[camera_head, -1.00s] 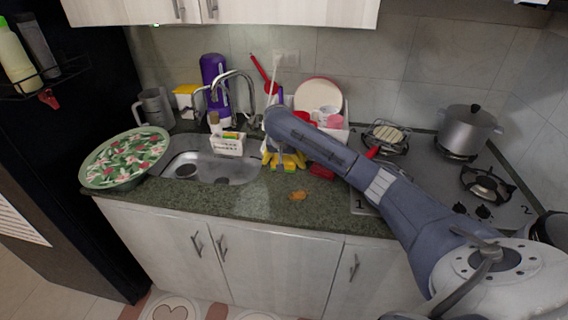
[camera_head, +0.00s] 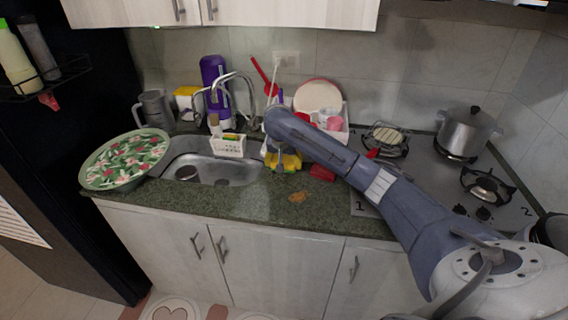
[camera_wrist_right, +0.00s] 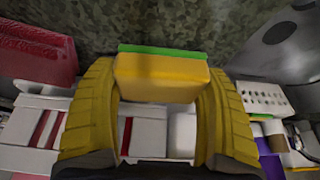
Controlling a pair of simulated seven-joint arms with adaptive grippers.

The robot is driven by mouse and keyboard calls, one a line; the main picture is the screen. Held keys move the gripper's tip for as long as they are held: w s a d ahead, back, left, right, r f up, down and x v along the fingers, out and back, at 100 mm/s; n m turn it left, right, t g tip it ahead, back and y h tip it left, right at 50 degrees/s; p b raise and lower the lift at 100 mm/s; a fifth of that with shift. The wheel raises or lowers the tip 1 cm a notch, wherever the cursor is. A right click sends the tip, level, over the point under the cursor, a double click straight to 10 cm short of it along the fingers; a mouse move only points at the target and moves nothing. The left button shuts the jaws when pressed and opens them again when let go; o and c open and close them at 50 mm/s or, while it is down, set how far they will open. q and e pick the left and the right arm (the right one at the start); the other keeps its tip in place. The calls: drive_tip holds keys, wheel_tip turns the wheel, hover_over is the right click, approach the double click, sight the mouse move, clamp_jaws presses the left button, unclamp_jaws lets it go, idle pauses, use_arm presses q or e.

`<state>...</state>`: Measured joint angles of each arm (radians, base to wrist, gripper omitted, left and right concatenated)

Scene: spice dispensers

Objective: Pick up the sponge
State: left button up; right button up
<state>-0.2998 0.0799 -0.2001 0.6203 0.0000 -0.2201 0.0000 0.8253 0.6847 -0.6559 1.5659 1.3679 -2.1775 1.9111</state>
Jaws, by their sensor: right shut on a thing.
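The sponge (camera_wrist_right: 160,78) is a yellow block with a green layer along one edge. In the right wrist view it sits between the two yellow fingers of my right gripper (camera_wrist_right: 157,92), which is shut on it. In the head view my right gripper (camera_head: 283,162) is at the counter just right of the sink. There I cannot clearly separate the sponge from the yellow fingers. My left gripper is not in view.
The sink (camera_head: 212,170) and a white caddy (camera_head: 228,147) are left of my right gripper. A red block (camera_head: 322,173) is close on its right. A white rack with dishes (camera_head: 340,134) stands behind. The front counter (camera_head: 235,203) is mostly clear, with an orange-brown patch.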

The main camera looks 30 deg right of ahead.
sight(284, 159)
wheel_tip(284, 159, up, 19)
drive_tip(key=shift+r, duration=0.2)
idle(0.4)
idle(0.3)
drive_tip(key=shift+o, duration=1.1)
drive_tip(key=c, duration=0.4)
drive_tip(key=shift+c, duration=0.2)
